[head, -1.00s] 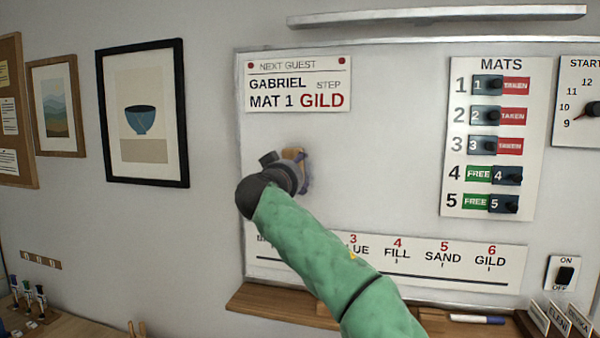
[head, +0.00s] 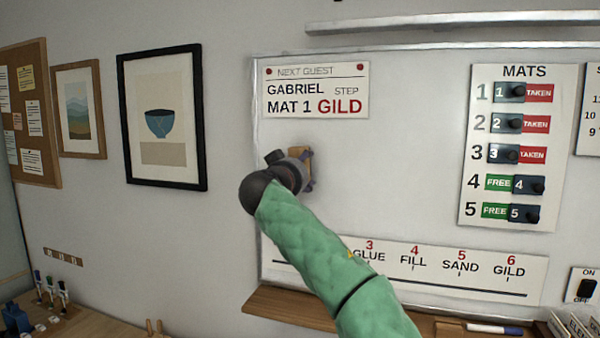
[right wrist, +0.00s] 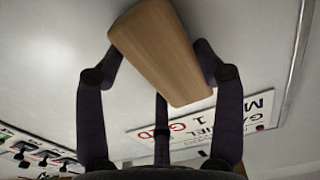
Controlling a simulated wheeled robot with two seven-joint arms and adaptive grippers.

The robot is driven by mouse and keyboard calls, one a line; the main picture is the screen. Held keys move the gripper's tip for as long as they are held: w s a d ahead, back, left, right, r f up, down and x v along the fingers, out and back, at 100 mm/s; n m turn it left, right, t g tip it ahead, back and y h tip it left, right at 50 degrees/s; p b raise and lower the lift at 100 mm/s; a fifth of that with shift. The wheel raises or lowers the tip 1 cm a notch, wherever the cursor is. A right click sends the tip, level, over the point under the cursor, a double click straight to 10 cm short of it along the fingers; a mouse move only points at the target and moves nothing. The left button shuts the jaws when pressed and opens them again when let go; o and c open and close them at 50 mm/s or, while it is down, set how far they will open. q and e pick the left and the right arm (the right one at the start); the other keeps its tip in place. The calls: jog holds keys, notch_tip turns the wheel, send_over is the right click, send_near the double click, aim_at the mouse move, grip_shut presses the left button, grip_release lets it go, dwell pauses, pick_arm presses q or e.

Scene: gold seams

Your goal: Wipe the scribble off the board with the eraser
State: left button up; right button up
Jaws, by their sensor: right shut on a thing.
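The whiteboard (head: 400,150) fills the right of the head view. My right gripper (head: 300,166) is at the left part of the board, below the "Next guest" card, with my green arm reaching up to it. In the right wrist view, its dark fingers (right wrist: 160,75) are shut on a wooden-backed eraser (right wrist: 158,48), held at the board; whether its face touches cannot be told. The eraser also shows as a small tan patch in the head view (head: 305,154). I see no clear scribble; the gripper and arm hide part of the board. My left gripper is out of view.
The "Next guest" card (head: 316,90), the mats panel (head: 515,145) and the step strip (head: 420,270) surround the bare board area. A wooden ledge (head: 290,305) with a marker (head: 495,329) runs below. Framed pictures hang at the left.

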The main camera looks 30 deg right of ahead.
jog(key=shift+s+d+f+b, duration=0.1)
jog(key=shift+s+d+b, duration=1.35)
jog(key=shift+s, duration=0.35)
jog(key=shift+s+d+b, duration=1.25)
jog(key=shift+s+d, duration=0.6)
jog(key=shift+s, duration=0.25)
jog(key=shift+s+d+b, duration=0.6)
jog(key=shift+s+d, duration=0.5)
jog(key=shift+s, duration=0.2)
jog(key=shift+s+d+b, duration=0.6)
jog(key=shift+s+d, duration=0.5)
jog(key=shift+s, duration=0.2)
jog(key=shift+s+d+b, duration=0.3)
jog(key=shift+s+d, duration=0.9)
jog(key=shift+s, duration=0.1)
